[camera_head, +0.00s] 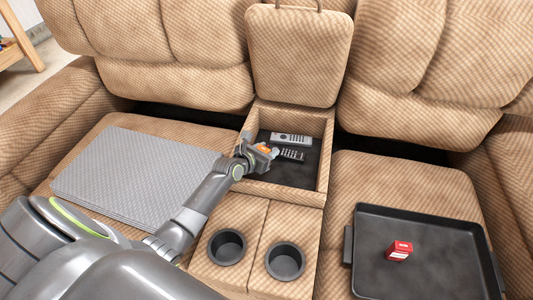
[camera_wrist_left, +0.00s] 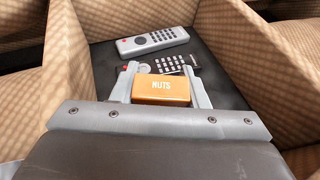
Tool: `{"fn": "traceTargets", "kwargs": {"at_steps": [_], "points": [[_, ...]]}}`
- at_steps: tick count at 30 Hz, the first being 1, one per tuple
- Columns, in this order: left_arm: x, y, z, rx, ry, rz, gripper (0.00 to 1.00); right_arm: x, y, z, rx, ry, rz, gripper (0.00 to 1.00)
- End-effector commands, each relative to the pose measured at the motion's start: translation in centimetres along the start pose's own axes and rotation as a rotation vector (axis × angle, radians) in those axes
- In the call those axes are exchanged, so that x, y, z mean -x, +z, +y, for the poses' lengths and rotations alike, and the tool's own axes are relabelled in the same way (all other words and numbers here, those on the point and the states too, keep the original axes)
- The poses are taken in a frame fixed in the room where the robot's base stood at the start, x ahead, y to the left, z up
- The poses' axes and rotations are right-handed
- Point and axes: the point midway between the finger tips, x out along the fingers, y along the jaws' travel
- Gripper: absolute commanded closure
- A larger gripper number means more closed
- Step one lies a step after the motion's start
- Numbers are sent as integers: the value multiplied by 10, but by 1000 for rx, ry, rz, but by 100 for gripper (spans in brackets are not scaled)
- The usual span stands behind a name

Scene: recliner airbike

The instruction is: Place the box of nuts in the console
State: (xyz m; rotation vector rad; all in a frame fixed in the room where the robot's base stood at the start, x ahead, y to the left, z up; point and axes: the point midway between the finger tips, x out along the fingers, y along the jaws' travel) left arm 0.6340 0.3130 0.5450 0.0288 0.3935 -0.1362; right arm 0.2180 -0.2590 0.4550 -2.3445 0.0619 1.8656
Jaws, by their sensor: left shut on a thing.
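In the head view the left gripper (camera_head: 268,150) and the orange box (camera_head: 264,148) are at the left side of the open console (camera_head: 262,188). The box is over the console's dark floor; whether it touches the floor I cannot tell. My right gripper is not in view.
A grey remote (camera_head: 291,139) and a dark remote (camera_head: 290,155) lie in the console. Two cup holders (camera_head: 227,246) are in front. A black tray (camera_head: 435,228) with a red box (camera_head: 399,251) is on the right seat. A grey folded blanket (camera_head: 130,172) lies on the left seat.

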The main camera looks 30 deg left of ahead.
Motion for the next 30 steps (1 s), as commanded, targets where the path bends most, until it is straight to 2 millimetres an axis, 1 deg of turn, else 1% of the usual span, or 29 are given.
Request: {"fn": "traceTargets", "kwargs": {"at_steps": [8,22,23,27,30], "points": [[0,0,0,1,-1,-1,82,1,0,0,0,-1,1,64],[-4,-13,0,4,0,4,82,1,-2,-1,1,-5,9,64],[-4,-14,0,5,0,5,57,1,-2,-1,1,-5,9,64],[-4,-16,0,7,0,9,39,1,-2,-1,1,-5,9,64],[-4,-17,0,8,0,12,38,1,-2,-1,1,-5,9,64]]}}
